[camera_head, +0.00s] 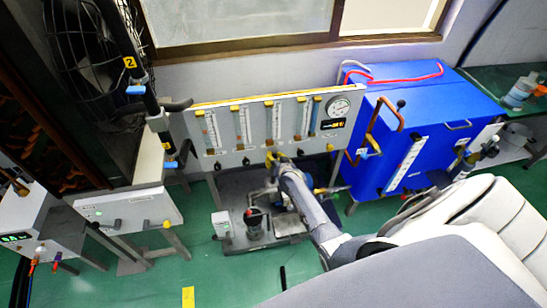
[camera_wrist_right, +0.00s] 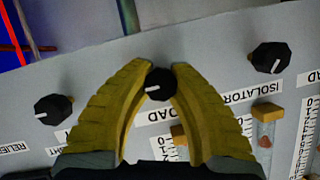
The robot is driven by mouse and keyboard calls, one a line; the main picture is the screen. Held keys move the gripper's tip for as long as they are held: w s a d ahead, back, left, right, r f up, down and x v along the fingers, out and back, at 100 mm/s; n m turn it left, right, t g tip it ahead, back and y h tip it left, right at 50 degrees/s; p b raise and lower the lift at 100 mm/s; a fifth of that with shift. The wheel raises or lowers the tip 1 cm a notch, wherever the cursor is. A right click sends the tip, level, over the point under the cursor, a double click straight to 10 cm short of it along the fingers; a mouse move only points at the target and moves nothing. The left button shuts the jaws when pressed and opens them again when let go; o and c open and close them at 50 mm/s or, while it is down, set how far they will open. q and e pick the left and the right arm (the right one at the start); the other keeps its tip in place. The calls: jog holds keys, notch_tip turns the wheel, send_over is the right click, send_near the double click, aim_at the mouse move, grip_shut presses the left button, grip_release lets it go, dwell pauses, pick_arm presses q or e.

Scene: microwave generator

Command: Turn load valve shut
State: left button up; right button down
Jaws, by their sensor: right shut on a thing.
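The load valve knob (camera_wrist_right: 160,84) is a small black faceted knob with a white pointer line, on the grey flowmeter panel (camera_head: 228,158). A label ending in "OAD" shows partly behind my fingers in the right wrist view. The pointer line lies roughly crosswise in that view. My right gripper (camera_wrist_right: 155,72) has its yellow ribbed fingertips shut on the two sides of the knob. In the head view my right gripper (camera_head: 272,158) is at the lower middle of the panel and hides the knob. My left gripper is not in view.
Similar black knobs flank the held one in the right wrist view, one left (camera_wrist_right: 53,109) and one at the isolator label (camera_wrist_right: 268,57). A pressure gauge (camera_head: 340,107) sits at the panel's upper right. A blue cabinet (camera_head: 425,110) stands to the right, and piping sits below.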

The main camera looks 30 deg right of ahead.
jog(key=shift+w+d+r, duration=0.1)
jog(key=shift+w+r, duration=0.1)
jog(key=shift+r, duration=0.15)
jog(key=c, duration=1.6)
grip_release()
jog(key=o, duration=0.5)
jog(key=shift+s+f, duration=0.1)
jog(key=shift+f, duration=0.1)
jog(key=shift+o, duration=0.2)
jog(key=shift+s, duration=0.1)
jog(key=v, duration=1.2)
jog(key=shift+o, duration=0.2)
